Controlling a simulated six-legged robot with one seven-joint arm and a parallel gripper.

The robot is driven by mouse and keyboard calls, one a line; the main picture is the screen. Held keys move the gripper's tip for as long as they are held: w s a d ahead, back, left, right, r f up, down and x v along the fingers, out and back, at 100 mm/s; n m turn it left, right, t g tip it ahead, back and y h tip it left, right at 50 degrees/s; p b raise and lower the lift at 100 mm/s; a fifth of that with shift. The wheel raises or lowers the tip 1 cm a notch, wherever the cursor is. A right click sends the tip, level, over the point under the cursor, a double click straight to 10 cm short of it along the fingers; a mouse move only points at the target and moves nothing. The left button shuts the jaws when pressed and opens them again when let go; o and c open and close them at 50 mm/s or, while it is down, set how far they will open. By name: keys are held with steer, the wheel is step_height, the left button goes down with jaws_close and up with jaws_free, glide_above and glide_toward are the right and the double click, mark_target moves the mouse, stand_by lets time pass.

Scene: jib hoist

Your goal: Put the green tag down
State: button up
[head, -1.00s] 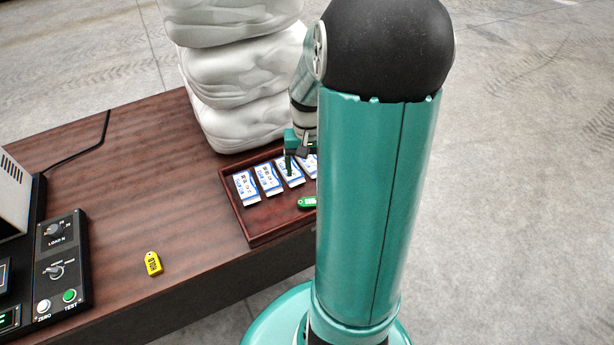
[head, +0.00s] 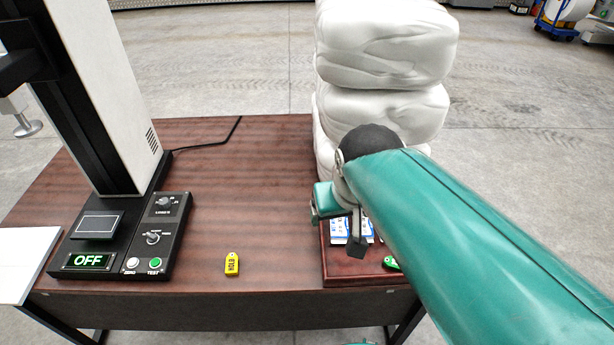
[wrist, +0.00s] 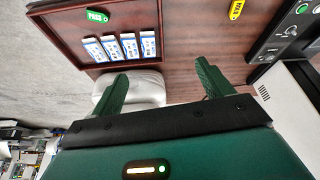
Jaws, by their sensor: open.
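The green tag (head: 391,263), marked PASS, lies in the wooden tray (head: 350,277) near its front edge, partly hidden by my arm in the head view. It shows whole in the wrist view (wrist: 97,16), at the tray's corner beside several blue-and-white packets. My gripper (head: 335,218) is above the tray's left side in the head view. In the wrist view my gripper (wrist: 160,85) has its two green fingers wide apart, with nothing between them. It is clear of the tag.
A yellow HOLD tag (head: 232,264) lies on the brown table (head: 210,180). A control panel (head: 160,235) and a tester with an OFF display (head: 88,261) stand at left. White stacked sacks (head: 385,45) rise behind the tray. The table's middle is clear.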

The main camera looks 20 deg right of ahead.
steer(key=shift+n+t+y, duration=0.4)
steer(key=shift+n+t, duration=0.2)
steer(key=shift+n, duration=0.1)
steer(key=s+a, duration=0.1)
steer(key=s+a+r, duration=0.2)
steer(key=shift+a, duration=0.35)
